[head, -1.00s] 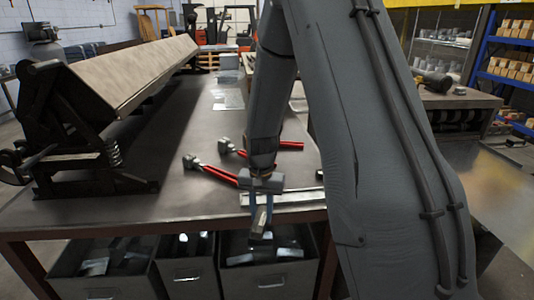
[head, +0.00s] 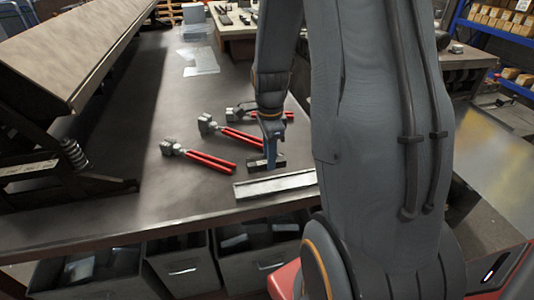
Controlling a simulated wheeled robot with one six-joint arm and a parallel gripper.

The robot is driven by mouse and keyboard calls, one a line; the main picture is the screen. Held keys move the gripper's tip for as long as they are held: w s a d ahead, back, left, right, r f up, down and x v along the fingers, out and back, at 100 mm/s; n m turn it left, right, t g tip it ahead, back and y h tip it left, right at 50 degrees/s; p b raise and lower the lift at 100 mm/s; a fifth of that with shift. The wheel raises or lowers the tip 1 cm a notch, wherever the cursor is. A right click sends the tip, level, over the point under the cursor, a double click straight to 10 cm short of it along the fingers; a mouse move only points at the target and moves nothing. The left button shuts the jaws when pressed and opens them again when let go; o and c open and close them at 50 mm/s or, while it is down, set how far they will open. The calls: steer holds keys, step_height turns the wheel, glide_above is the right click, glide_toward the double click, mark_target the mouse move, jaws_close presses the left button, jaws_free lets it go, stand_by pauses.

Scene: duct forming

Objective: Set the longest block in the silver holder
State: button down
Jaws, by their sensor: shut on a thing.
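My gripper (head: 271,153) is above the workbench (head: 120,212), just behind the silver holder, and is shut on a grey metal block (head: 256,164). The block looks short and dark from this angle, and the jaws and arm partly cover it. I cannot tell whether it touches the bench or the holder. The silver holder (head: 275,186) is a long, shallow tray lying near the front edge of the bench. It appears empty. More metal blocks (head: 234,242) lie in the bins under the bench; their lengths are hard to compare.
Red-handled tools (head: 207,158) lie left of and behind the gripper, close to it. A large bending machine (head: 70,60) fills the left of the bench. Grey bins (head: 183,268) stand below the front edge.

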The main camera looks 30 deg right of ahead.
step_height(320, 180, down, 5)
steer(key=b, duration=0.4)
steer(key=shift+f, duration=0.1)
steer(key=shift+f+b, duration=0.85)
steer(key=shift+f, duration=0.9)
steer(key=c, duration=1.3)
jaws_free()
steer(key=shift+r+b, duration=0.75)
steer(key=shift+r, duration=3.15)
steer(key=s+a+n, duration=0.2)
steer(key=a+n, duration=0.2)
steer(key=n, duration=0.3)
steer(key=s+a+n+t, duration=0.1)
steer(key=s+a+n, duration=0.2)
steer(key=a+n, duration=0.2)
steer(key=s+a+n, duration=0.2)
steer(key=a+n, duration=0.3)
steer(key=n, duration=0.4)
steer(key=shift+s+r, duration=0.15)
steer(key=shift+r, duration=0.15)
